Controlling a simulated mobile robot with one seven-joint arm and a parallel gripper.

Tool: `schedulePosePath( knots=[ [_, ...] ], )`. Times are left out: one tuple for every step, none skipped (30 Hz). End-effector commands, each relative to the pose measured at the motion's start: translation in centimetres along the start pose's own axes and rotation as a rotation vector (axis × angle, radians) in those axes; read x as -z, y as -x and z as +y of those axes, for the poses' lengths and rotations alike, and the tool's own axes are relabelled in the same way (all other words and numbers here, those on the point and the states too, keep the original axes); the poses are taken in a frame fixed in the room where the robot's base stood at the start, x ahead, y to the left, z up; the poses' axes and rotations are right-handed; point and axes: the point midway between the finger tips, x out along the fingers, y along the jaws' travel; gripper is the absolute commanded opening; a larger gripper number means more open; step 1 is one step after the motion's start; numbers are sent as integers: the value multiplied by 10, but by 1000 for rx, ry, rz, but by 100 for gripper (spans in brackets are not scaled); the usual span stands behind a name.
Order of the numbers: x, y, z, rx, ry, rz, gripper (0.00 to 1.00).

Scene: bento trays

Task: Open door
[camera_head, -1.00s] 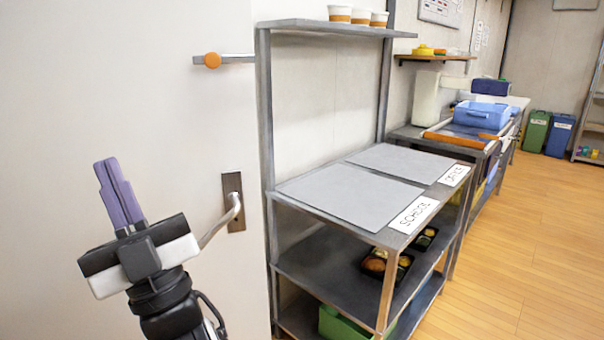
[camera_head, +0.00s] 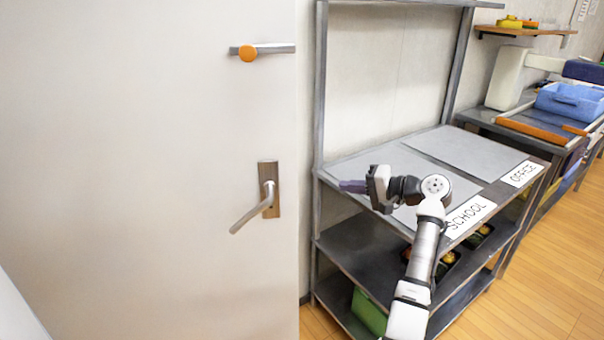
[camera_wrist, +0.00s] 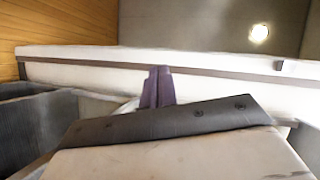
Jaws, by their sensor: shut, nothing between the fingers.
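A plain white door (camera_head: 140,150) fills the left of the head view. Its lever handle (camera_head: 254,208) sits on a metal plate near the door's right edge and slopes down to the left. An orange knob on a metal bar latch (camera_head: 247,53) is higher up. My gripper (camera_head: 343,186) is to the right of the handle, apart from it, in front of the rack. Its purple fingers point left toward the door side and are together and empty. They also show close together in the wrist view (camera_wrist: 157,88).
A metal rack (camera_head: 320,110) stands right of the door, with grey mats and SCHOOL (camera_head: 467,215) and OFFICE (camera_head: 521,174) labels. Food trays and a green bin (camera_head: 368,314) are on its lower shelves. Wooden floor (camera_head: 530,295) is clear at the right.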

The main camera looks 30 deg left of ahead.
Motion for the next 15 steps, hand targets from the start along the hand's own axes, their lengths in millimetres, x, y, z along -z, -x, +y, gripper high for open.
schedulePosePath(
  knots=[
    [-2,-6,-16,65,-42,-76,0],
    [-4,-8,-23,101,-66,-116,0],
    [-6,-10,-33,142,-92,-164,0],
    [-7,-11,-38,169,-110,-194,0],
    [-9,-11,-44,192,-122,-220,0],
    [-10,-11,-49,217,-138,-248,0],
    [-10,-11,-53,231,-146,-263,0],
    [-11,-11,-55,243,-153,-277,0],
    [-12,-12,-58,253,-159,-289,0],
    [-13,-13,-59,258,-161,-295,0],
    [-14,-14,-60,261,-163,-298,0],
    [-14,-17,-62,262,-163,-300,0],
    [-15,-20,-63,262,-163,-300,0],
    [-16,-23,-64,261,-163,-300,0],
    [-18,-29,-66,261,-163,-300,0]
  ],
)
